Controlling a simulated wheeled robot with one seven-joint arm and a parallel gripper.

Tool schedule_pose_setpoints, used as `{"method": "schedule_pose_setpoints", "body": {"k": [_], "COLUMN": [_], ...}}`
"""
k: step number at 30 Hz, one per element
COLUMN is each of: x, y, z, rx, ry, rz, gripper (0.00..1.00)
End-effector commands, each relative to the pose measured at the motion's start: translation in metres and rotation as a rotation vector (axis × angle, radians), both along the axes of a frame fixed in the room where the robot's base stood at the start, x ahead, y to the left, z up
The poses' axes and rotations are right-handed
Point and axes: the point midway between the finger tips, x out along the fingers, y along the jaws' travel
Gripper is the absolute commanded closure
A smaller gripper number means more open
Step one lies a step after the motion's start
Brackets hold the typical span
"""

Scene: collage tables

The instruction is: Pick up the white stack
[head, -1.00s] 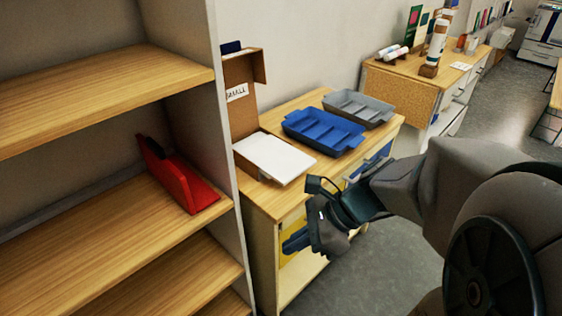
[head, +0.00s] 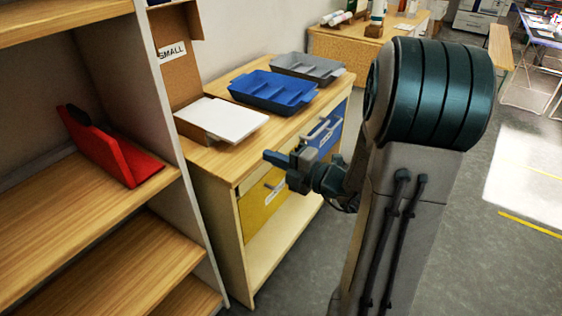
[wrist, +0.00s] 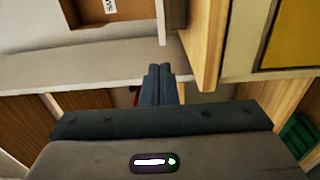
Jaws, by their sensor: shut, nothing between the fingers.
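The stack cannot be made out for sure in the wrist view.
A blue tray (head: 272,91) and a grey tray (head: 308,67) stand behind the stack. The cardboard box (head: 176,65) is at its left. A shelf unit (head: 155,95) with a red holder (head: 105,150) stands at the left. The floor (head: 300,262) in front is clear.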

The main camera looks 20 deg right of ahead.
Motion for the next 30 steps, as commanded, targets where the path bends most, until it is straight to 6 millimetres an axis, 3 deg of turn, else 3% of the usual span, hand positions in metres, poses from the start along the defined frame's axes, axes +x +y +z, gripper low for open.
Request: {"method": "schedule_pose_setpoints", "body": {"k": [7, 13, 18, 30], "x": [0.043, 0.071, 0.081, 0.083], "y": [0.034, 0.03, 0.028, 0.026], "z": [-0.001, -0.001, 0.0, 0.0], "rx": [-0.002, -0.002, -0.002, -0.002], "ry": [-0.001, -0.001, 0.0, 0.0], "rz": [0.005, 0.002, 0.001, -0.001], "gripper": [1.0, 1.0, 1.0, 1.0]}}
